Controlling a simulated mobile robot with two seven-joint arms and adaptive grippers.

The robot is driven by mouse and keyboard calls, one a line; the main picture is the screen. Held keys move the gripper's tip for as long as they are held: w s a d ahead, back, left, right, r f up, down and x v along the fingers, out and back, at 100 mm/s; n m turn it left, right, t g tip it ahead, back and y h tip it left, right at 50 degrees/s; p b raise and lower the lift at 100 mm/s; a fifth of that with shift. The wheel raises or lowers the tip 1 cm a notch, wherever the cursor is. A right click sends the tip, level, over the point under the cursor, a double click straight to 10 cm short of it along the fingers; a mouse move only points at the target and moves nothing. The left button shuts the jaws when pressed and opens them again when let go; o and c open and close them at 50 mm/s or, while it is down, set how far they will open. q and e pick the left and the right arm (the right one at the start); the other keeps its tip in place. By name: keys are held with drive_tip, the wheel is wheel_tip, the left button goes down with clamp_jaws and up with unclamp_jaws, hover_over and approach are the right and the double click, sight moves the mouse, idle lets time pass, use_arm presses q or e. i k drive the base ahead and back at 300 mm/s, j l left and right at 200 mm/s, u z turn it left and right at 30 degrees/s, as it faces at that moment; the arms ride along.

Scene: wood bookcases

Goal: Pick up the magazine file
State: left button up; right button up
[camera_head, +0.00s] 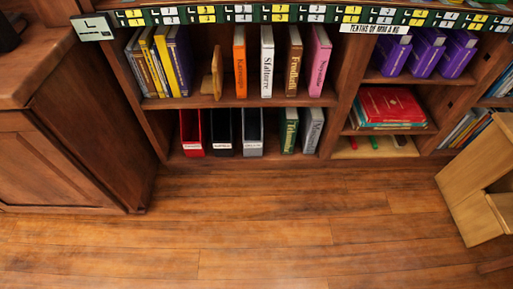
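Three open-topped magazine files stand side by side on the bottom shelf of the bookcase: a red file (192,133), a black file (222,133) and a grey file (252,133). Each has a white label low on its front. They look empty, though their insides are dark. Several purple box-like holders (426,53) stand on the upper right shelf; I cannot tell whether they are magazine files too. Neither of my grippers is in view.
Green and grey books (289,131) stand right of the files. Above are upright books (240,62) and a wooden bookend (217,73). A wooden cabinet (60,150) stands at left, a light wooden piece (480,185) at right. The floor (270,230) between is clear.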

sight(223, 120)
drive_tip(key=i+l+u, duration=0.25)
drive_tip(key=l, duration=0.25)
drive_tip(key=i+l+u, duration=0.1)
drive_tip(key=l+u, duration=0.15)
drive_tip(key=l, duration=0.25)
drive_tip(key=i+l+u, duration=0.1)
drive_tip(key=l+u, duration=0.15)
drive_tip(key=l, duration=0.3)
drive_tip(key=l+u, duration=0.25)
drive_tip(key=l, duration=0.35)
drive_tip(key=i, duration=0.05)
